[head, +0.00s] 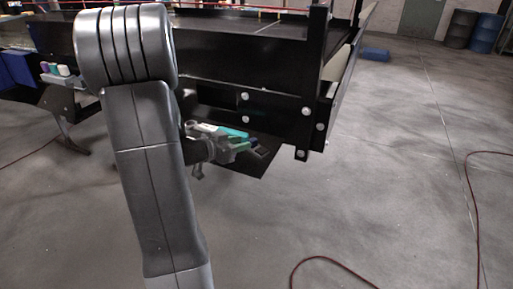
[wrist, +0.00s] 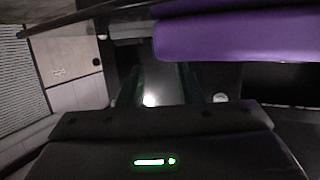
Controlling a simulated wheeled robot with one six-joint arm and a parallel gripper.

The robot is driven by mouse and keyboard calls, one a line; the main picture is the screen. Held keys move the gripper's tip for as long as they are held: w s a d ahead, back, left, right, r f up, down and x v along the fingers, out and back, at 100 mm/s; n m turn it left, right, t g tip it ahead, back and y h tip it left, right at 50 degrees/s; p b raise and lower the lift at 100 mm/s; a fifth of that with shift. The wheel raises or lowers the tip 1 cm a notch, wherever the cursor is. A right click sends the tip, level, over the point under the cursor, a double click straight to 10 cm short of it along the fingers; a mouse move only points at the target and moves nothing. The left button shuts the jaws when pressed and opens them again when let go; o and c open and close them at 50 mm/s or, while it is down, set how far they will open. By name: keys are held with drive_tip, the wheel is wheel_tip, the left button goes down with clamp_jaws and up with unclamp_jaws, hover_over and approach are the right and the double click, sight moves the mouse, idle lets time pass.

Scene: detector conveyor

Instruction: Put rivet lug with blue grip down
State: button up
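My gripper (head: 257,150) is low under the end of the black conveyor frame, above a dark panel near the floor; my arm partly covers it in the head view. A teal-blue strip (head: 232,132) shows along its upper side; I cannot tell whether this is the rivet lug's blue grip or part of the gripper. In the wrist view the two dark fingers (wrist: 160,88) stand apart, with a dark shiny surface and a bright spot between them. I see no clear lug between them. A large purple shape (wrist: 230,32) is close by at upper right.
The black conveyor frame (head: 240,62) with bolted side plates overhangs the gripper. A dark panel (head: 258,166) lies below. Coloured-topped containers (head: 56,69) stand at the left. Red cables (head: 330,259) lie on the floor. Barrels (head: 484,32) stand far right; open floor is at right.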

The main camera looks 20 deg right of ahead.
sight(252, 140)
drive_tip(key=p+x, duration=0.1)
drive_tip(key=x, duration=0.4)
drive_tip(key=shift+w+d, duration=0.1)
drive_tip(key=shift+w, duration=0.05)
clamp_jaws()
drive_tip(key=shift+r, duration=0.1)
